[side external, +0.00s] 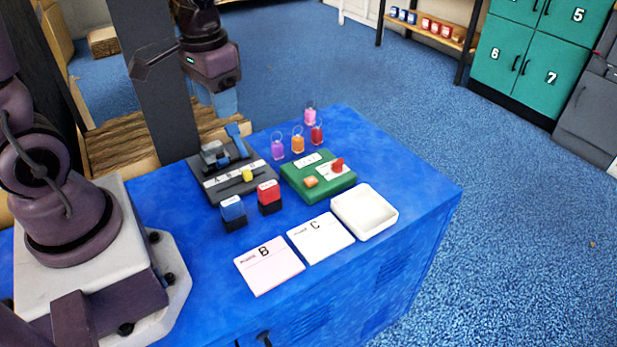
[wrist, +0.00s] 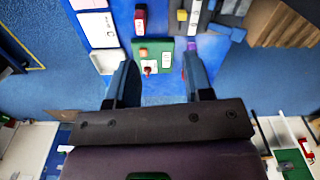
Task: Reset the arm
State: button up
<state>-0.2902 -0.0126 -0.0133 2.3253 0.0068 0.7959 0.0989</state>
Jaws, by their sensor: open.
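My gripper (side external: 222,104) is raised in the side external view, at the far left corner of the blue table (side external: 420,185) and above its top. Its jaws hold nothing that I can see. In the wrist view its two dark fingers (wrist: 160,65) stand wide apart. The table objects show beyond and between them, including the green block (wrist: 153,55) with a small red piece on it.
On the table stand a grey fixture (side external: 205,185), a green block (side external: 305,190), blue (side external: 232,211) and red (side external: 268,195) stamps, several coloured tags, cards B (side external: 268,272) and C (side external: 320,243) and a white tray (side external: 364,223). The front right tabletop is bare.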

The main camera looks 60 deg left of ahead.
jog(key=s+d+r+m+t, duration=0.2)
jog(key=s+d+r+t, duration=0.3)
jog(key=r, duration=0.6)
jog(key=shift+s+d+r, duration=0.2)
jog(key=shift+s+d, duration=0.4)
jog(key=shift+d, duration=0.6)
